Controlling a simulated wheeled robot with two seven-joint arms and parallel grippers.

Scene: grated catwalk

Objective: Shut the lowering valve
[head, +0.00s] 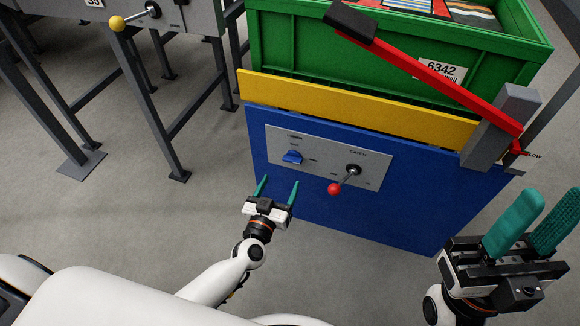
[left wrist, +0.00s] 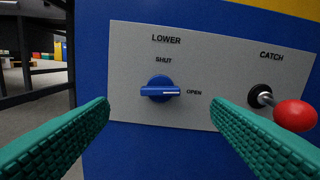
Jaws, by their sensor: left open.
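The lowering valve is a blue knob (head: 292,157) under the word LOWER on a grey panel (head: 318,165). In the left wrist view the knob (left wrist: 160,88) has its handle level, with its white line pointing right to OPEN; SHUT is marked above it. My left gripper (head: 280,181) is open and empty, just in front of the panel. In the left wrist view its green fingers (left wrist: 161,105) stand either side of the knob, apart from it. My right gripper (head: 553,202) is at the lower right, its fingers apart, with nothing seen between them.
A red-balled CATCH lever (head: 335,188) sticks out right of the knob. Above the blue front (head: 390,215) are a yellow board (head: 350,108) and a green crate (head: 290,50). A long red lever (head: 430,75) slopes across the crate.

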